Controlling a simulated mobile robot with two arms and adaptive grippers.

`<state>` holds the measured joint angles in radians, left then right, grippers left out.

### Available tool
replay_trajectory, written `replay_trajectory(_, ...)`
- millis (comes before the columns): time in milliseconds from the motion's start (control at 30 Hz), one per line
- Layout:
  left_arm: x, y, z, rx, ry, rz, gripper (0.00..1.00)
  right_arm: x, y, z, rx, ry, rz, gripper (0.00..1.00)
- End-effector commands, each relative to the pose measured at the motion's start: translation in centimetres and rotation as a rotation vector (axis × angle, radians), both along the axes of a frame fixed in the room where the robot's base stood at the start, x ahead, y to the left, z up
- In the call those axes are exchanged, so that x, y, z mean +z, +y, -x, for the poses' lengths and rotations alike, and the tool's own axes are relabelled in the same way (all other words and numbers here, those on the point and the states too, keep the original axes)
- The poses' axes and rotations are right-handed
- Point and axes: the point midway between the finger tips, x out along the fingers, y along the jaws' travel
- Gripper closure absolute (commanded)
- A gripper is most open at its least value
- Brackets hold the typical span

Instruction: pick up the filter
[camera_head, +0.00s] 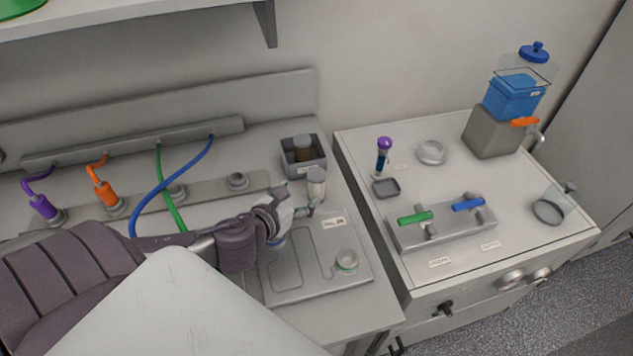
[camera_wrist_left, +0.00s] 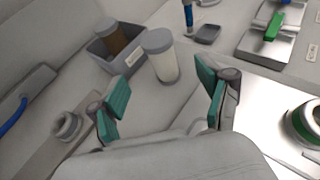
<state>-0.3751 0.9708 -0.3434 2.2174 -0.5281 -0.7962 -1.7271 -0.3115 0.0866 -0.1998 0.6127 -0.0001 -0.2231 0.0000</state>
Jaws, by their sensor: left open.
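A pale, translucent cylinder with a grey cap (camera_head: 317,183) stands upright on the left bench, beside a dark grey box. No label marks it as the filter, so I cannot tell for sure that it is. My left gripper (camera_head: 299,198) is open right in front of it, with nothing between the fingers. In the left wrist view the cylinder (camera_wrist_left: 161,58) stands just beyond and between the spread green fingertips (camera_wrist_left: 162,90). I see no contact. My right gripper is not in view.
The dark grey box (camera_head: 318,168) holds a brown, grey-capped jar (camera_head: 303,149) close behind the cylinder. A flat tray (camera_head: 310,288) with a green-banded ring (camera_head: 346,261) lies in front. Blue (camera_head: 158,188) and green cables arch over the bench at left.

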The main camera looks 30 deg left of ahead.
Motion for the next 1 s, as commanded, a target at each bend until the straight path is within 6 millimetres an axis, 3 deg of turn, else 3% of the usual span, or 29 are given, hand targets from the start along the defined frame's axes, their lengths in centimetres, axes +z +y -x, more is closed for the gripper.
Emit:
replay_trajectory(100,-0.5,0.2,-2.1,0.002,-0.004,0.001,0.22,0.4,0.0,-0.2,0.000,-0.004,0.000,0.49)
replay_trajectory(400,-1.3,0.3,-4.3,0.002,-0.001,0.001,0.22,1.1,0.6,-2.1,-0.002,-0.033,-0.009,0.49)
replay_trajectory(633,-2.4,0.4,-7.5,0.001,0.000,0.002,0.22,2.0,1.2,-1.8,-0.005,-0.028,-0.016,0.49)
replay_trajectory(967,-2.9,0.4,-8.3,-0.003,0.000,0.000,0.22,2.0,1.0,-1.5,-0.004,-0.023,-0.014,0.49)
replay_trajectory(1000,-2.9,0.4,-8.3,-0.002,0.000,0.000,0.28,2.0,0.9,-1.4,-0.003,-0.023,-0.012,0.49)
